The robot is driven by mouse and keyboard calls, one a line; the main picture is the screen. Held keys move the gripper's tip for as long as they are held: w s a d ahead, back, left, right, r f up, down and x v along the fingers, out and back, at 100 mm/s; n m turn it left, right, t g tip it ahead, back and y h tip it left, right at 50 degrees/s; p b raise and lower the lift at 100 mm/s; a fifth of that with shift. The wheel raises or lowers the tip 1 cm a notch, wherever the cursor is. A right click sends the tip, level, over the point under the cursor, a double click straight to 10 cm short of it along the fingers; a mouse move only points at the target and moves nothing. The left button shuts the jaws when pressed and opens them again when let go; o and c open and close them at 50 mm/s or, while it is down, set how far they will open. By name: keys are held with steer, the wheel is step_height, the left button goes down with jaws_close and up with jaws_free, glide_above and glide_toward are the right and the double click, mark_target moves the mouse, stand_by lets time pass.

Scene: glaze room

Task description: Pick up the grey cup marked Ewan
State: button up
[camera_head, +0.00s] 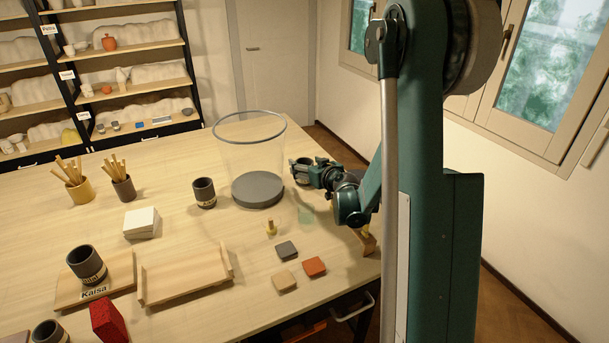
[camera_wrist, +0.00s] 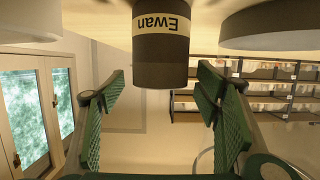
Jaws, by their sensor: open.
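The grey cup with a pale band reading "Ewan" (camera_wrist: 160,50) shows upside down at the top middle of the wrist view. It is between or just beyond my fingertips, with a gap on either side. My gripper (camera_wrist: 163,85) is open, its green ribbed fingers apart. In the head view my gripper (camera_head: 306,170) is low over the table, right of the large clear bin. A dark cup-like shape shows at its tips there, partly covered, and its label cannot be read. Whether the fingers touch the cup cannot be told.
The clear bin with a grey base (camera_head: 257,191) stands close left of my gripper. Another dark cup (camera_head: 204,193) is further left. A cup on a board marked Kaisa (camera_head: 86,264), a wooden tray (camera_head: 185,275) and small coloured blocks (camera_head: 314,267) lie nearer.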

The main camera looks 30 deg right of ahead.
steer(key=shift+c, duration=0.6)
steer(key=c, duration=1.3)
steer(key=shift+o, duration=0.2)
steer(key=shift+r, duration=0.15)
step_height(320, 180, up, 10)
steer(key=p, duration=0.1)
